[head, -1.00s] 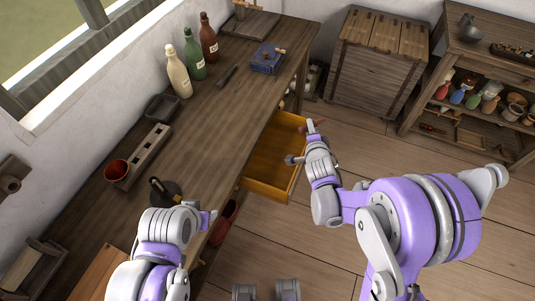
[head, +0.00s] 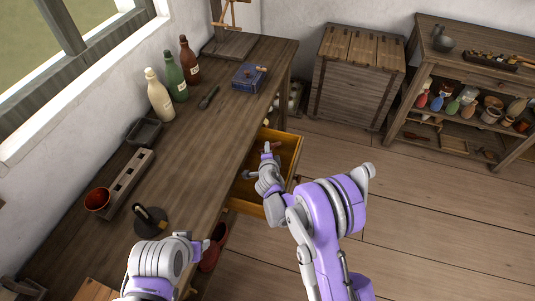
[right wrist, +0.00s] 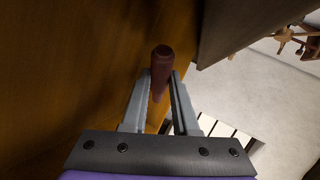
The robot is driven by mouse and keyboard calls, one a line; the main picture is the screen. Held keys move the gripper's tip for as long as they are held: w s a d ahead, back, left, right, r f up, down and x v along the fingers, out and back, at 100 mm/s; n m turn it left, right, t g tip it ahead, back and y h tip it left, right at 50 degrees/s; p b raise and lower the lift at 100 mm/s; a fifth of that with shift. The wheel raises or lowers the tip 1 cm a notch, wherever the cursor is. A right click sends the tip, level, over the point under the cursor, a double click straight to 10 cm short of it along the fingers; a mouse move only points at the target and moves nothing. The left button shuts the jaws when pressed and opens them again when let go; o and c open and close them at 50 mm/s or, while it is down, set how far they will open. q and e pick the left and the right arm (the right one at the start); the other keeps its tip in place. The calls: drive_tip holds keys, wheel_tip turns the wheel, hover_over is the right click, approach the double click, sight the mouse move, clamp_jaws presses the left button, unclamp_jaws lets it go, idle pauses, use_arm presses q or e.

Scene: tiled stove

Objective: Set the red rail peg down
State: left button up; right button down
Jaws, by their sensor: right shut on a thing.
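The red rail peg (right wrist: 161,62) is a dark red rounded rod between the two grey fingers of my right gripper (right wrist: 160,88) in the right wrist view. In the head view my right gripper (head: 268,150) is over the open wooden drawer (head: 244,192), and a small reddish bit of the peg (head: 277,146) shows beside the fingers. I cannot tell whether the peg touches the drawer. My left gripper (head: 206,245) is low by the bench's front edge; its fingers are too small to read.
The workbench (head: 195,140) carries bottles (head: 174,77), a blue box (head: 249,77), a dark tray (head: 144,132), a slotted rail (head: 130,178), a red cup (head: 97,199) and a dark round-based tool (head: 150,222). A wooden chest (head: 357,75) and shelf (head: 470,90) stand behind. The floor at right is clear.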

drive_tip(key=shift+f, duration=0.95)
drive_tip(key=shift+f+b, duration=0.45)
drive_tip(key=shift+f, duration=0.15)
drive_tip(key=c, duration=0.7)
unclamp_jaws()
